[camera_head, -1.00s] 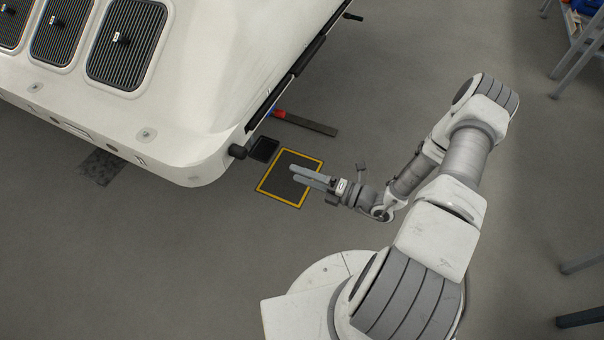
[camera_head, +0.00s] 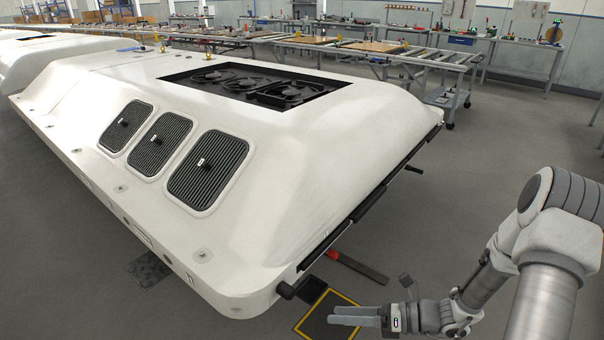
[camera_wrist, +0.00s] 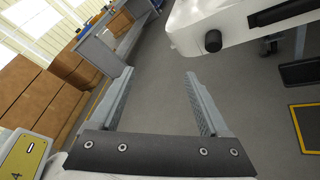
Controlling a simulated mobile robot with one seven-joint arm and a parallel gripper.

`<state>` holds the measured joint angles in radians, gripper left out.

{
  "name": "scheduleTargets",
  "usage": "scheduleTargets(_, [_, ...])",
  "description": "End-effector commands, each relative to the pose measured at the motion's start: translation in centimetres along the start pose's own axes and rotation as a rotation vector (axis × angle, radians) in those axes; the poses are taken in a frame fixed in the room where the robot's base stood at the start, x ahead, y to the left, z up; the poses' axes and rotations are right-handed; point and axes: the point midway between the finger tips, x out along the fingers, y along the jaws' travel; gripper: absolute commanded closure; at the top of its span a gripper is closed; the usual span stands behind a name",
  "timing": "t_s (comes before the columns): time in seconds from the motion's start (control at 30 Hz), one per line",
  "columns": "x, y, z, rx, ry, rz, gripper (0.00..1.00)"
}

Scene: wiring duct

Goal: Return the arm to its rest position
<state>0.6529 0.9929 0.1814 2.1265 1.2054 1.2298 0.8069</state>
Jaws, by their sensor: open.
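My gripper (camera_head: 358,316) is at the lower right of the head view, at the end of my bent arm. Its two grey fingers point left, over or in front of a yellow-edged dark square (camera_head: 318,318) on the floor. In the wrist view my gripper (camera_wrist: 158,90) shows its two fingers wide apart with nothing between them. The big white housing (camera_head: 270,220) with grilles and fans stands left of my gripper, apart from it.
A black bar with a red end (camera_head: 358,266) lies by the housing's edge. Workbenches (camera_head: 370,45) with tools line the back. Grey floor (camera_head: 470,180) is open right of the housing. Wooden cabinets (camera_wrist: 55,85) show in the wrist view.

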Motion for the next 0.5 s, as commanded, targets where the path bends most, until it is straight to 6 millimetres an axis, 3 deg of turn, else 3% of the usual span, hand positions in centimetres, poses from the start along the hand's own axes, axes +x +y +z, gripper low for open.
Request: scheduleTargets(0.5, [-2.3, 10.3, 3.9, -0.817, 0.582, 0.126, 0.20])
